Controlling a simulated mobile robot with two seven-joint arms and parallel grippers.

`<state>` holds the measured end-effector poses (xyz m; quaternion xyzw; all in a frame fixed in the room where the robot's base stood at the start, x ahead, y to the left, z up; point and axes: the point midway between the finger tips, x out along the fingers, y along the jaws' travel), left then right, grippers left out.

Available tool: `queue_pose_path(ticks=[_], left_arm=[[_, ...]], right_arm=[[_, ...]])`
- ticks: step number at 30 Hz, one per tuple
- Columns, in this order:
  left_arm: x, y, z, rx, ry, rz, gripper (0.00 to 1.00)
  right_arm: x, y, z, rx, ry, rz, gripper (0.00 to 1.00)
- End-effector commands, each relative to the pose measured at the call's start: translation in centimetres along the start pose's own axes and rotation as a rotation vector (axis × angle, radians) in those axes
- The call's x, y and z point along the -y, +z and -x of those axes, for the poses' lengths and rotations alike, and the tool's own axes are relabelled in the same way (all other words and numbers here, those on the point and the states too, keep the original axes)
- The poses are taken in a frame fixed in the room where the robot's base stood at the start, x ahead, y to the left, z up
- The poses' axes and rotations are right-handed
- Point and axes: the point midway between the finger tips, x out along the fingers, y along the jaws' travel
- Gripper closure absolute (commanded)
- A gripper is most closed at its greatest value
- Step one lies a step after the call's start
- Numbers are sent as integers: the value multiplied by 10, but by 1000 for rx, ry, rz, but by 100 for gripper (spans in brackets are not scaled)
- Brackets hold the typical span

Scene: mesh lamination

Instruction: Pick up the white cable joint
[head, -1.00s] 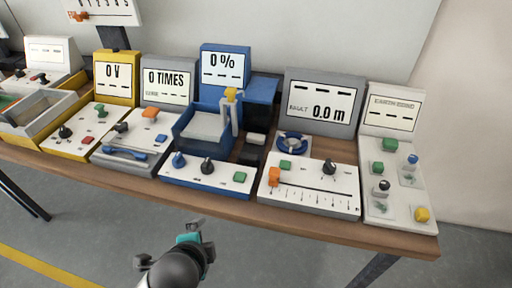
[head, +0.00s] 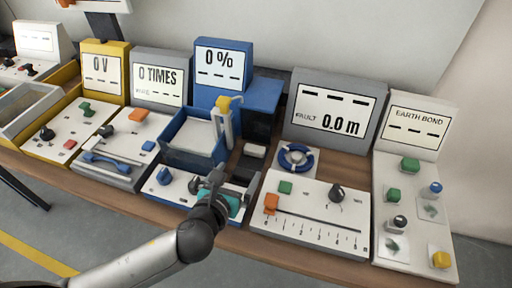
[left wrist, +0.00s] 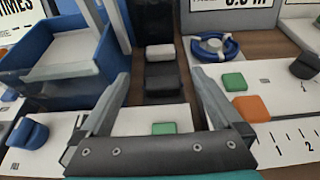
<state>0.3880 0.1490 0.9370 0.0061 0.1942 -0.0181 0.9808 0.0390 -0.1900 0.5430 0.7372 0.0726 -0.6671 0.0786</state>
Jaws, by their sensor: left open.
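The white cable joint (head: 255,150) is a small pale block with rounded edges. It sits between the blue machine and the fault-locator panel. In the left wrist view the white cable joint (left wrist: 160,52) lies on a dark strip, just behind a dark grey block (left wrist: 163,77). My left gripper (head: 213,182) is open and empty above the front of the blue machine, nearer the table's front edge than the joint. In the left wrist view its two fingers (left wrist: 160,88) point towards the joint, which shows between and beyond their tips. My right gripper is not in view.
A blue tray (head: 193,158) and a yellow-topped post (head: 226,118) stand left of the joint. A blue ring (head: 296,157) on a white plate lies to its right. The fault panel (head: 318,212) has an orange slider. The wooden table (head: 352,168) is crowded.

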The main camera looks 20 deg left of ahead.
Motion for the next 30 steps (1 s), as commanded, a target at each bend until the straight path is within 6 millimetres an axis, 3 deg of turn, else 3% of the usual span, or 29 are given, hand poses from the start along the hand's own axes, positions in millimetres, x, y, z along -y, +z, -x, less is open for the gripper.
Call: queue_pose_path(ticks=[3, 9, 19, 30], left_arm=[[0, 0, -24, 2, 3, 3, 0], [0, -1, -58, 2, 2, 5, 0], [0, 0, -82, 0, 2, 7, 0], [0, -1, -124, -2, 2, 7, 0]], right_arm=[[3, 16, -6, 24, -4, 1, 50], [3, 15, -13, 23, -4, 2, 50], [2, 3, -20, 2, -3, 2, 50], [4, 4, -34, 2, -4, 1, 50]])
